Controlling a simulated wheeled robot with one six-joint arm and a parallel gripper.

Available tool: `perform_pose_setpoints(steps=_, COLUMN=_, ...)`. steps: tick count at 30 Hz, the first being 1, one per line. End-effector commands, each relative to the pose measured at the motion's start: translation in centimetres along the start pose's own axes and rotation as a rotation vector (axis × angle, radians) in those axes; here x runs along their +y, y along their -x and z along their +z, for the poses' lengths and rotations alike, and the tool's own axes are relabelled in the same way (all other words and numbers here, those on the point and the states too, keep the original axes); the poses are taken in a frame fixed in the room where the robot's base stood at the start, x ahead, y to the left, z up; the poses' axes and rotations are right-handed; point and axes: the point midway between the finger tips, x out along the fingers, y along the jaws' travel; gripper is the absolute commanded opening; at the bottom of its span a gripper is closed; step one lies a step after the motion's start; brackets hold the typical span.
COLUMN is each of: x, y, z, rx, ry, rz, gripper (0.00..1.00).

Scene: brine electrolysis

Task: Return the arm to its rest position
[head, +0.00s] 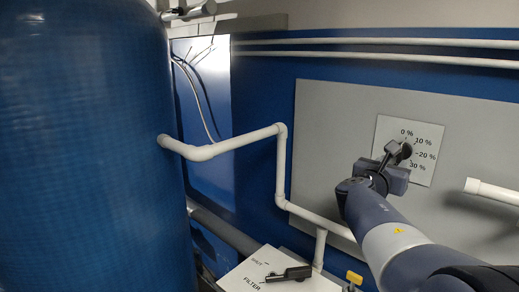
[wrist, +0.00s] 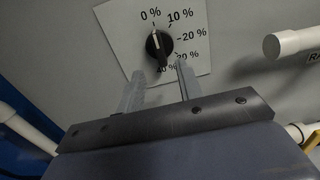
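My gripper (wrist: 160,70) is open in the wrist view, with its two grey fingers apart and nothing between them that I can see gripped. A black dial knob (wrist: 158,44) on a white percent plate (wrist: 195,62) lies just beyond the fingertips; the knob's white mark points near 0 %. Whether the fingers touch the knob cannot be told. In the head view my gripper (head: 398,160) is in front of the dial plate (head: 423,168), with my arm reaching in from the lower right. The gripper and arm hide part of the plate.
A large blue tank (head: 80,150) fills the left. A white pipe (head: 281,165) bends across the middle, and another pipe end (head: 490,191) sticks out right of my arm. A white filter box (head: 258,265) with a black handle (head: 289,274) stands below.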

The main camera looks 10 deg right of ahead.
Motion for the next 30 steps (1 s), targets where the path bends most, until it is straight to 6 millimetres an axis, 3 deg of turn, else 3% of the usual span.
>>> perform_pose_setpoints(steps=6, x=-0.1, y=-3.9, z=0.2, rx=0.002, ry=0.001, rz=-0.002, gripper=0.35)
perform_pose_setpoints(steps=13, x=0.0, y=-6.7, z=0.2, rx=0.000, ry=0.001, rz=0.000, gripper=0.35)
perform_pose_setpoints(steps=18, x=0.0, y=-7.5, z=0.1, rx=0.000, ry=0.000, rz=0.000, gripper=0.35)
perform_pose_setpoints(steps=30, x=0.0, y=-7.4, z=0.0, rx=-0.001, ry=-0.011, rz=0.001, gripper=0.35)
